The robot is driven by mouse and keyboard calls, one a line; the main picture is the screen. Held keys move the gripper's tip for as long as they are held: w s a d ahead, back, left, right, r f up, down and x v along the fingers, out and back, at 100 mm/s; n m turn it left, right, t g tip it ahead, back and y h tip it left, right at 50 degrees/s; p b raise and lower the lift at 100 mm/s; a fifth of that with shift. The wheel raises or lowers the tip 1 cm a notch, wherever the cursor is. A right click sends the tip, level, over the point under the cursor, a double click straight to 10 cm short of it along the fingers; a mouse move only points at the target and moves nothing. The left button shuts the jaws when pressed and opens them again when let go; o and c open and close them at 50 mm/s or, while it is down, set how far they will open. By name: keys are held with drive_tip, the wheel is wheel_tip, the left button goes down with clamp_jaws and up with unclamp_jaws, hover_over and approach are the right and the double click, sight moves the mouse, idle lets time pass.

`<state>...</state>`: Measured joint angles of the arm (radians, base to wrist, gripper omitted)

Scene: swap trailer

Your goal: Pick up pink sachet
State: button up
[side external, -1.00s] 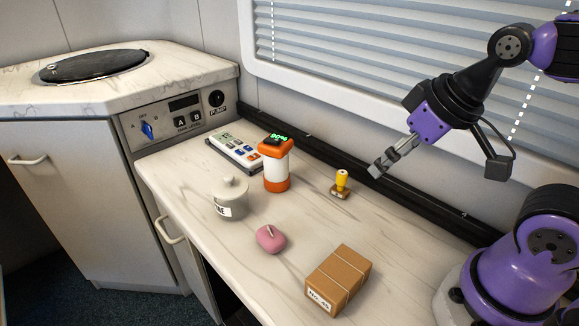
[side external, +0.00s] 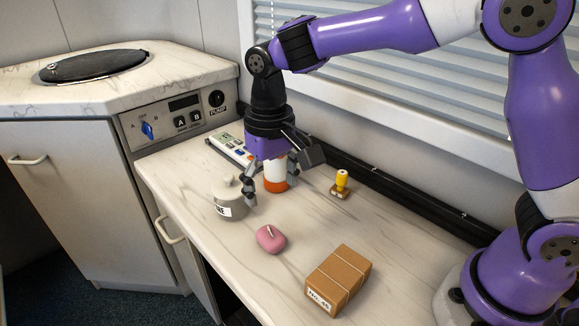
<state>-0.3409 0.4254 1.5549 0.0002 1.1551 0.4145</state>
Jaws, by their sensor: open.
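The pink sachet (side external: 270,239) lies on the marble-look counter (side external: 331,221), towards its front edge, a small rounded pillow with a pale mark on top. My gripper (side external: 270,192) points down, open, with its fingers spread apart.
A grey lidded pot (side external: 229,199) stands left of my gripper. A white and orange canister (side external: 276,174) is partly hidden behind it. A keypad device (side external: 228,146), a yellow-handled stamp (side external: 341,184) and a cardboard box (side external: 338,280) are also on the counter.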

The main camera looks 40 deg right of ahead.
hover_over(268, 230)
drive_tip(key=f, duration=0.5)
drive_tip(key=shift+s+d+f, duration=0.25)
drive_tip(key=shift+d+f, duration=0.05)
drive_tip(key=f, duration=0.5)
drive_tip(key=shift+w+a, duration=0.2)
drive_tip(key=shift+a, duration=0.1)
drive_tip(key=c, duration=1)
